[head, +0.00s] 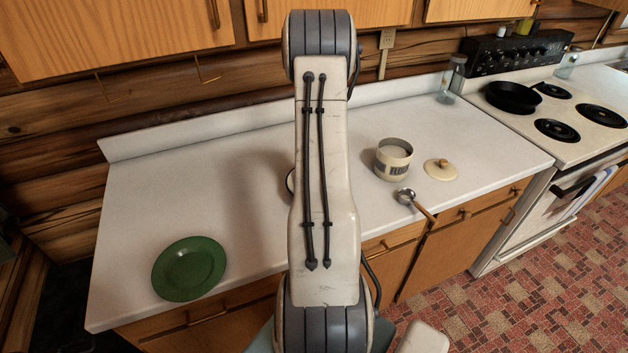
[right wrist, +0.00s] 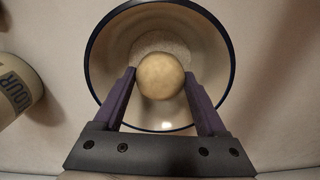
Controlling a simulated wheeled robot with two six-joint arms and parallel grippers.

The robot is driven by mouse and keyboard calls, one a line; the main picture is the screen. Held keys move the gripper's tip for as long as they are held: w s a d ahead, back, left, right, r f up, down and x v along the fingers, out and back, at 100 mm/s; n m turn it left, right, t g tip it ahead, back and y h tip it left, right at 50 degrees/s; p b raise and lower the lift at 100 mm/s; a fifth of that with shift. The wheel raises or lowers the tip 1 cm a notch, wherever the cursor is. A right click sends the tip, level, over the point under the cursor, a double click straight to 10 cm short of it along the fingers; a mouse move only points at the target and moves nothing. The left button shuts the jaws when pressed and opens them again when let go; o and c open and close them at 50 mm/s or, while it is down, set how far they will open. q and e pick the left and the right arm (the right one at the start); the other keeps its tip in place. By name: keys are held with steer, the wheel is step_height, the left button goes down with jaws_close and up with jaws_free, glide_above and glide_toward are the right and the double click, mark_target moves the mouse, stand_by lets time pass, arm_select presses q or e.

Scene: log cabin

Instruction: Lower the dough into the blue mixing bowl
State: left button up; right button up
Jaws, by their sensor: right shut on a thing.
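The dough (right wrist: 160,80) is a pale, round ball in the right wrist view. My right gripper (right wrist: 160,74) is shut on it, one purple finger at each side. The mixing bowl (right wrist: 108,58) has a dark blue rim and a pale inside, with white powder at its bottom. The dough is over the bowl's opening, near its middle; I cannot tell whether it is above the rim or below it. In the head view my arm hides the dough, the gripper and most of the bowl; only a sliver of the bowl's rim (head: 290,184) shows. My left gripper is not in view.
A flour canister (head: 394,164) stands open right of my arm, its lid (head: 441,170) beside it. A scoop (head: 406,197) lies near the counter's front edge. A green plate (head: 189,269) is at the left. The stove with a black pan (head: 512,97) is at the right.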

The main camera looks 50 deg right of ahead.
steer(key=shift+f+b, duration=0.85)
steer(key=shift+f, duration=0.55)
stand_by(0.4)
steer(key=o, duration=1.4)
step_height(320, 180, up, 11)
steer(key=shift+f+b, duration=0.2)
steer(key=shift+b, duration=0.7)
steer(key=shift+w, duration=0.1)
